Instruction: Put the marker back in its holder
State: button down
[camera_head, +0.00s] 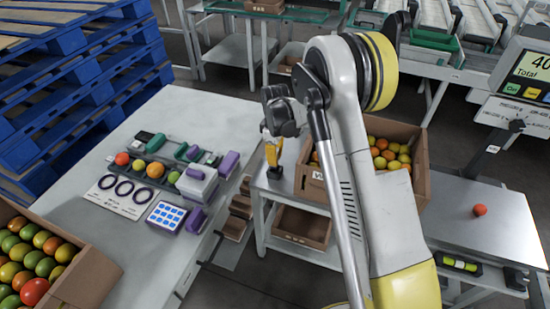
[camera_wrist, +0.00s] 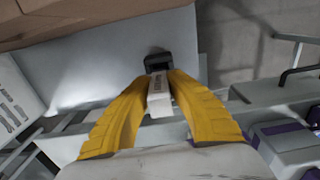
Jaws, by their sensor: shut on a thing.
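The marker (camera_wrist: 159,98) is a pale stick with dark print, held between the yellow fingers of my gripper (camera_wrist: 158,92) in the wrist view. The holder (camera_wrist: 157,62) is a small black square cup just beyond the marker, near the edge of a grey table. In the head view my gripper (camera_head: 272,154) is right above the black holder (camera_head: 274,172) on the bench at the centre. The marker is not made out there. The marker's far end meets the holder in the wrist picture; I cannot tell whether it is inside or only above.
A cardboard box of tomatoes (camera_head: 417,157) stands on the same bench, close to the right of the holder. A white table (camera_head: 215,115) with tomatoes, rings and small devices lies to the left. A scale (camera_head: 470,215) with one tomato is at the right.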

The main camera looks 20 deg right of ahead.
jog(key=shift+f+b, duration=1.35)
jog(key=shift+f, duration=0.4)
dwell(0.5)
jog(key=c, duration=1.3)
grip_release()
jog(key=shift+c, duration=0.2)
jog(key=shift+c, duration=0.4)
jog(key=shift+c, duration=1.2)
jog(key=shift+r, duration=0.1)
jog(key=shift+r+p, duration=2)
jog(key=shift+r, duration=1.45)
